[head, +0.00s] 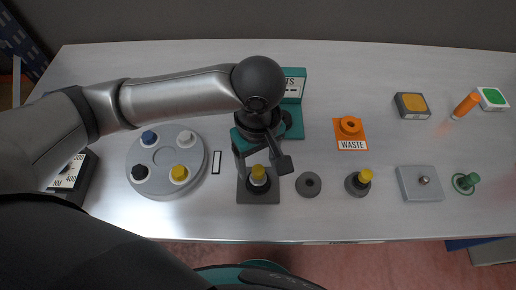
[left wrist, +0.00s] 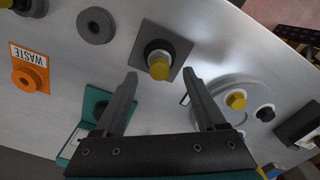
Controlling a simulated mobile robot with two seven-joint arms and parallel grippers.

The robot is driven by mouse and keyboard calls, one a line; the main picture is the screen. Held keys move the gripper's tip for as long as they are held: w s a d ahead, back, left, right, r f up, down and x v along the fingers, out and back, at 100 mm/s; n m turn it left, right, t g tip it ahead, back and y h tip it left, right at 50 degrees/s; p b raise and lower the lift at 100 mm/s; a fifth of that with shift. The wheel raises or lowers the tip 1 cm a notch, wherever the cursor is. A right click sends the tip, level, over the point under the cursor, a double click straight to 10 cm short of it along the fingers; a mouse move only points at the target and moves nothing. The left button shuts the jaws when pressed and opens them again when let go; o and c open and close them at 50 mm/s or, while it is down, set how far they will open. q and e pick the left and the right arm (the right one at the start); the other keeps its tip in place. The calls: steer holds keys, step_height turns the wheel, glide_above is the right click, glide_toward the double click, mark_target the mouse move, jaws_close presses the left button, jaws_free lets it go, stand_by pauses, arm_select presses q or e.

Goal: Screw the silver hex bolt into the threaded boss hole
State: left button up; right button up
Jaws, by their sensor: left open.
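My left gripper (head: 263,168) is open and points down over a dark square plate (head: 258,197). On the plate stands a round dark boss with a pale, silvery collar and a yellow top (head: 258,174). In the left wrist view the yellow-topped piece (left wrist: 159,68) stands beyond and between the open fingertips (left wrist: 160,77), and nothing is gripped. I cannot make out a hole in the boss, as the piece covers its middle. A grey block (head: 408,193) at right carries a small silvery round head (head: 424,181); I cannot tell whether that is the hex bolt.
A round grey tray (head: 162,157) at left holds blue, white, black and yellow-topped pieces. Right of the plate are a dark ring (head: 308,184) and a yellow-topped dark holder (head: 358,183). An orange WASTE pad (head: 350,134) and teal stand (head: 293,88) are behind.

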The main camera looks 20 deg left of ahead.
mark_target(258, 169)
arm_select(q)
step_height(258, 169, down, 5)
steer(key=shift+f+b, duration=0.1)
steer(key=shift+b, duration=0.55)
jaws_close()
steer(key=m, duration=0.6)
steer(key=shift+m, duration=0.3)
steer(key=m, duration=0.5)
